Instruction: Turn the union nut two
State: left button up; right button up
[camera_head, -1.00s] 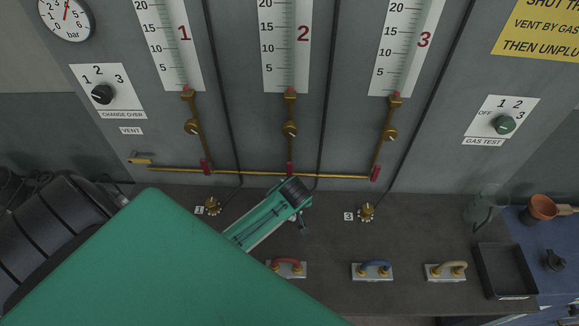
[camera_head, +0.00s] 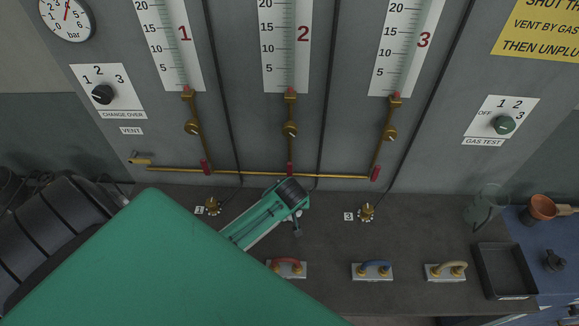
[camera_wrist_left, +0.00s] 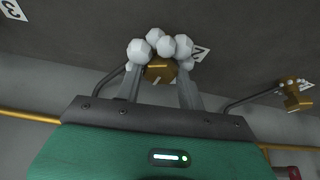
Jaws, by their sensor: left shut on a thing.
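Union nut two (camera_wrist_left: 160,70) is a brass fitting beside the "2" label (camera_wrist_left: 201,54) in the left wrist view. My left gripper (camera_wrist_left: 161,84) is shut on it, one finger on each side. A cluster of white faceted balls (camera_wrist_left: 162,46) sits around the far side of the nut and hides part of it. In the head view my green left gripper (camera_head: 297,222) reaches down to the bench between the "1" and "3" labels and hides the nut. My right gripper is not in view.
Brass union nut one (camera_head: 212,206) and union nut three (camera_head: 367,212) stand to either side. A brass pipe (camera_head: 330,176) runs along the wall behind. Red, blue and tan hose pieces (camera_head: 376,268), a black tray (camera_head: 506,270) and a glass jug (camera_head: 487,208) lie to the right.

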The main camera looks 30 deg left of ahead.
pick_arm(q)
jog(key=m, duration=0.1)
jog(key=m+h, duration=0.1)
jog(key=m+t, duration=0.1)
jog(key=m, duration=0.1)
jog(key=shift+a+h, duration=0.25)
jog(key=shift+h, duration=0.05)
jog(key=m, duration=0.1)
jog(key=m+h, duration=0.1)
jog(key=m, duration=0.2)
jog(key=shift+a+m+h, duration=0.25)
jog(key=shift+m+h, duration=0.15)
jog(key=m+h, duration=0.1)
jog(key=m, duration=0.2)
jog(key=shift+a, duration=0.15)
jog(key=shift+w+m+g+h+b, duration=0.1)
jog(key=shift+m+g+h+b, duration=0.5)
jog(key=shift+m, duration=1.2)
jog(key=o, duration=1)
